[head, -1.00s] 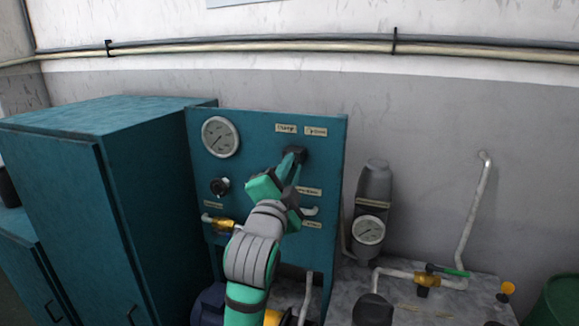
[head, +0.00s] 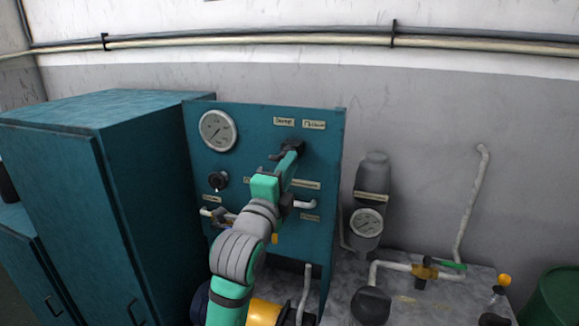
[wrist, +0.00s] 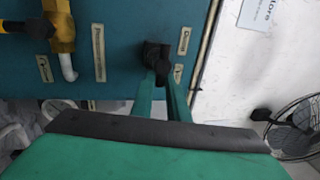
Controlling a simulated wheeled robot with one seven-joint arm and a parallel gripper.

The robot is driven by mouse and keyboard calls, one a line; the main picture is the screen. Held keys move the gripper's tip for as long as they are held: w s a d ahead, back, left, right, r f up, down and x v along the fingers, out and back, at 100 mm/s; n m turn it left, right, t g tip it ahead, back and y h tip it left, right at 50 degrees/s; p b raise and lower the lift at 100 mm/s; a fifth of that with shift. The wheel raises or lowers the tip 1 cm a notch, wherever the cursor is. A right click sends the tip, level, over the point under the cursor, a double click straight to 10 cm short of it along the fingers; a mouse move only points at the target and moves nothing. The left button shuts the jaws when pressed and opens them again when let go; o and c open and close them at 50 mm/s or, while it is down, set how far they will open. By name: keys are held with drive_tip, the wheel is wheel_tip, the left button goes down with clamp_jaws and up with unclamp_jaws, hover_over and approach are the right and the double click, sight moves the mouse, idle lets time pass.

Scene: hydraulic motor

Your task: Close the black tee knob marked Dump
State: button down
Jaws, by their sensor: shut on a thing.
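The black tee knob (head: 293,146) is on the upper right of the teal panel, just below two small labels. The left label (head: 284,122) seems to read "Dump"; the right one (head: 314,125) is too blurred to read surely. My green gripper (head: 286,160) reaches up to the knob, with its fingers shut on it. In the wrist view, the two green fingers (wrist: 161,85) converge on the black knob (wrist: 155,52), one on each side. The fingers and palm hide part of the knob, so its exact angle is hard to tell.
The teal panel (head: 255,125) also carries a round gauge (head: 217,131), a smaller black knob (head: 218,181) and white pipe ends. A grey cylinder with a gauge (head: 366,222) stands to the right. A teal cabinet (head: 160,190) stands to the left. A brass valve (wrist: 61,30) shows in the wrist view.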

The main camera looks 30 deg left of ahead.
drive_tip(key=shift+a+f, duration=0.2)
drive_tip(key=shift+a, duration=0.3)
drive_tip(key=c, duration=1.7)
unclamp_jaws()
drive_tip(key=shift+a, duration=0.1)
drive_tip(key=shift+o, duration=0.2)
drive_tip(key=shift+d+r, duration=0.1)
drive_tip(key=shift+d, duration=0.1)
drive_tip(key=v, duration=1)
drive_tip(key=shift+s, duration=0.35)
drive_tip(key=shift+d, duration=0.15)
